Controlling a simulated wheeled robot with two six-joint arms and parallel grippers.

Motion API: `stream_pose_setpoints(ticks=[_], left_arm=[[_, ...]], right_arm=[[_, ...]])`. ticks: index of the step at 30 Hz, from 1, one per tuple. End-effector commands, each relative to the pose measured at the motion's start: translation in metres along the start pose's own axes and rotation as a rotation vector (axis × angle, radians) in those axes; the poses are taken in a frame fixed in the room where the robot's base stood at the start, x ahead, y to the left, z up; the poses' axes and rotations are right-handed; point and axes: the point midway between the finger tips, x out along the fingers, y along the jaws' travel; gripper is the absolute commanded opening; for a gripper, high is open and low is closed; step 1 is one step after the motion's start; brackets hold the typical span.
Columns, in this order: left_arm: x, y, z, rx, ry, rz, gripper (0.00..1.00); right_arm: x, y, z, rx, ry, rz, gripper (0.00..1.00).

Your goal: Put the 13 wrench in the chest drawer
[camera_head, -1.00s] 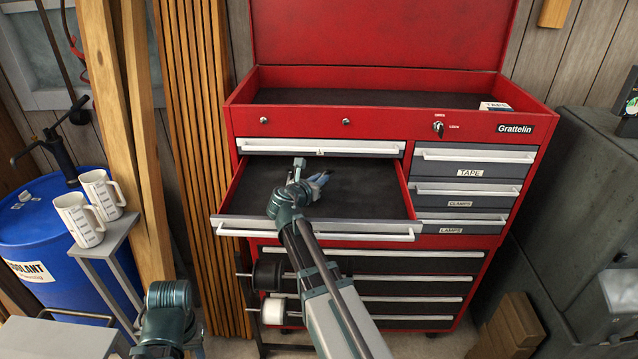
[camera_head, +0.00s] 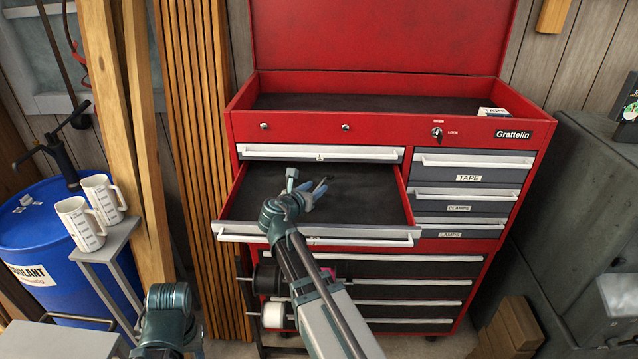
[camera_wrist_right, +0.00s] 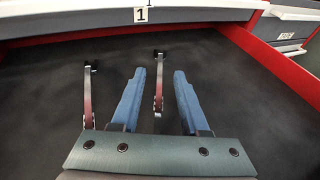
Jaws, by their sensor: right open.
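The open chest drawer (camera_head: 375,205) has a dark lining and shows in the right wrist view (camera_wrist_right: 250,110) too. My right gripper (camera_head: 309,192) is over the drawer, left of its middle. Its blue fingers (camera_wrist_right: 158,98) are apart. My left gripper is out of view.
A shut drawer (camera_head: 320,153) is just above the open one. Shut labelled drawers (camera_head: 470,198) stand to the right. Black and white rolls (camera_head: 273,316) hang below the open drawer's left side. White mugs (camera_head: 80,225) stand on a small stand at left.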

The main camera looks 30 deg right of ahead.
Motion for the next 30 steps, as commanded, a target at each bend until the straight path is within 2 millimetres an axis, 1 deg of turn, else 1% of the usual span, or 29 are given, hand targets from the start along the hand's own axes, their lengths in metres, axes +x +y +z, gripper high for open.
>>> stream_pose_setpoints(ticks=[1, 3, 8, 25, 28, 30], left_arm=[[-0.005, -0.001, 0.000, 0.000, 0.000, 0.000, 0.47], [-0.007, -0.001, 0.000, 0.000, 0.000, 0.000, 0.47], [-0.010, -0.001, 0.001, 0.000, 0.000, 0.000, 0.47], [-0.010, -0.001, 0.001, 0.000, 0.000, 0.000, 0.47], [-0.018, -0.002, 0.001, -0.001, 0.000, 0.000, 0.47], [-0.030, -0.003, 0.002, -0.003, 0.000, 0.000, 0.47]], right_arm=[[-0.011, -0.001, 0.002, -0.001, 0.000, 0.003, 0.44], [-0.019, -0.001, 0.001, -0.001, 0.000, 0.002, 0.44], [-0.032, 0.000, 0.001, 0.000, 0.000, 0.001, 0.44], [-0.034, 0.000, 0.000, 0.000, 0.000, 0.000, 0.44], [-0.036, 0.000, 0.008, 0.000, 0.000, 0.000, 0.44], [-0.039, 0.000, 0.019, 0.000, 0.000, 0.000, 0.44]])
